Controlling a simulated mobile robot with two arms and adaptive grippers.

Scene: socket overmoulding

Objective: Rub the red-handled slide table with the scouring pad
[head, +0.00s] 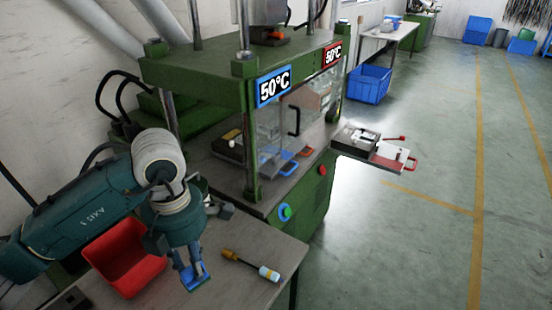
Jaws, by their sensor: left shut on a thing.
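The red-handled slide table (379,157) sticks out from the right side of the green press. Its red handle (412,163) is at the outer end, and a dark mould part with pale pieces lies on top. My left gripper (194,274) points down over the grey workbench at the bottom of the head view. It is shut on a flat blue piece, which looks like the scouring pad (188,283). The pad is at or just above the bench top; I cannot tell if it touches. It is well apart from the slide table. My right gripper is not in view.
The green press (195,68) with two "50°C" signs stands between my left gripper and the slide table. A blue-handled slide (288,167) sits inside it. A red bin (125,255) and a yellow-and-white tool (250,265) flank the gripper. The floor at right is clear.

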